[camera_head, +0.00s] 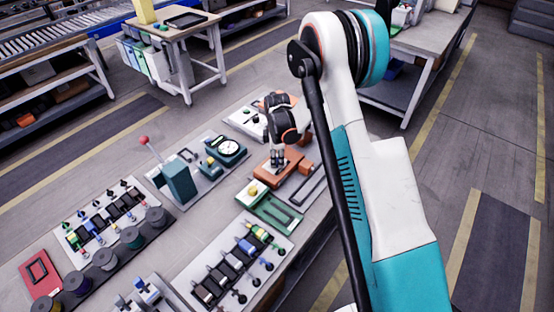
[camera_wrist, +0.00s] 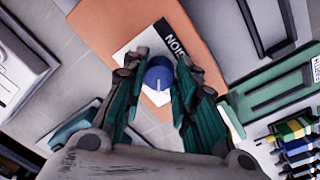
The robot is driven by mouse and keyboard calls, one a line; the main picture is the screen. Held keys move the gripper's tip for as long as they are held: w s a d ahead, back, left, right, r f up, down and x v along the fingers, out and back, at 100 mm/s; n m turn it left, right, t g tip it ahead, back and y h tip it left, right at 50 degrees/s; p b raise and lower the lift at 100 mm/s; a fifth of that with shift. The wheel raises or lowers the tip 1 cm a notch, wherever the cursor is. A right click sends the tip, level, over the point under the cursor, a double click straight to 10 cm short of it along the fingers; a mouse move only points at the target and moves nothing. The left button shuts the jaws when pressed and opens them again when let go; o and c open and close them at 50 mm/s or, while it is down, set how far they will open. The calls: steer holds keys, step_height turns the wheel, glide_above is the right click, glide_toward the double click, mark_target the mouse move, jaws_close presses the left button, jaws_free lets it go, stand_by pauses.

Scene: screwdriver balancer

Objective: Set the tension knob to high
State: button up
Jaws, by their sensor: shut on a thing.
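The tension knob (camera_wrist: 159,73) is a blue round knob with a white pointer line, which points toward the bottom of the wrist view. It sits on a white plate (camera_wrist: 152,36) on an orange block (camera_wrist: 200,15). A black label beside it is partly hidden and shows "NSION". My gripper (camera_wrist: 158,76) has a finger on each side of the knob and is shut on it. In the head view my gripper (camera_head: 277,160) reaches down onto the orange block (camera_head: 268,178), and the knob is hidden there.
A green tray (camera_head: 270,210) with a yellow knob lies in front of the orange block. A round dial (camera_head: 228,147) and a teal block (camera_head: 179,181) stand to the left. Racks with several coloured parts (camera_head: 235,268) fill the near bench.

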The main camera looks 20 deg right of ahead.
steer(key=m+b, duration=0.3)
steer(key=m, duration=0.2)
steer(key=shift+f, duration=0.1)
steer(key=m+b, duration=0.2)
steer(key=m, duration=0.3)
steer(key=shift+a+m, duration=0.15)
steer(key=shift+m, duration=0.25)
steer(key=m+b, duration=0.2)
steer(key=m, duration=0.4)
steer(key=shift+g, duration=0.3)
steer(key=m, duration=0.5)
steer(key=shift+a+b, duration=0.1)
steer(key=shift+b, duration=0.25)
steer(key=shift+m, duration=0.4)
steer(key=o, duration=1)
steer(key=shift+o, duration=0.2)
steer(key=shift+r, duration=0.2)
